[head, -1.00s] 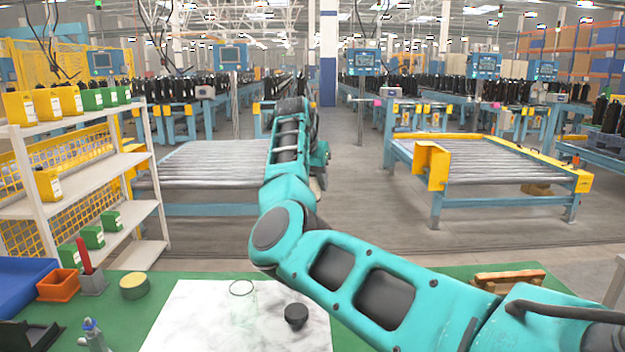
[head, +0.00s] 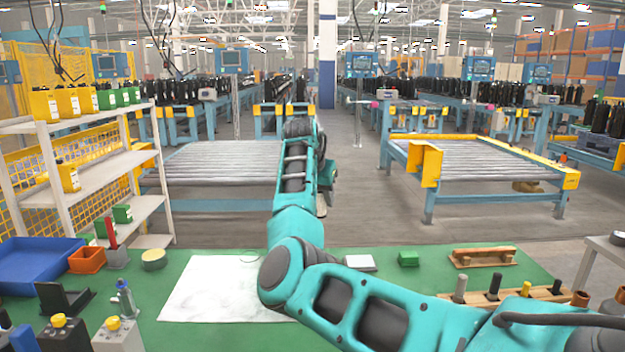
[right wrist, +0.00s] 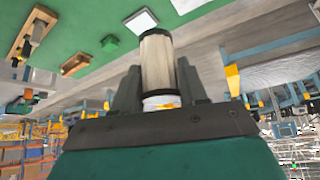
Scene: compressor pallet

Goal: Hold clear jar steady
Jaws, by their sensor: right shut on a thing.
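My right gripper (right wrist: 158,78) shows in the right wrist view, its two dark fingers on either side of a pale, see-through cylinder. I take this cylinder to be the clear jar (right wrist: 157,60); it has a dark rim at its far end and a white and yellow part near the palm. The gripper is shut on it. In the head view my right arm reaches up over the table, and the jar cannot be made out at its end. A thin clear ring (head: 250,258) lies on the white marbled sheet (head: 215,290). My left gripper is not in view.
The green table (head: 400,283) carries a blue tray (head: 40,265), an orange bin (head: 87,260) and a round tin (head: 153,259) at left. A green block (head: 408,259) and wooden racks (head: 482,257) stand at right. A roller conveyor (head: 225,165) lies beyond.

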